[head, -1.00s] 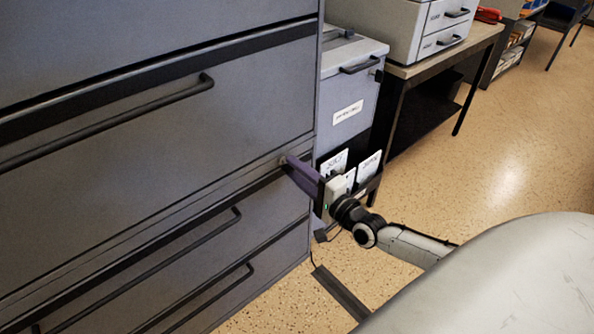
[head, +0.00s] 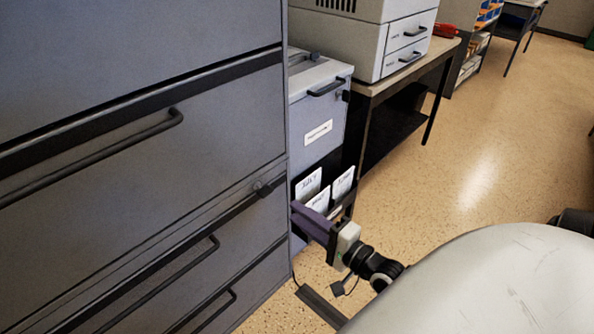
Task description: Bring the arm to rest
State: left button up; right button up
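My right gripper (head: 312,220) is in the lower middle of the head view. Its purple fingers point left toward the edge of the large grey cabinet (head: 215,165). I cannot tell from this angle whether the fingers are apart or together, and I see no object between them. My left gripper is not in view.
A smaller grey filing cabinet (head: 318,100) stands behind, with labelled white cards (head: 308,185) in its open lower drawer. A table (head: 455,45) bears a white printer (head: 400,45). Speckled floor (head: 480,175) is clear to the right.

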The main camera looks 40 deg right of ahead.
dwell(0.4)
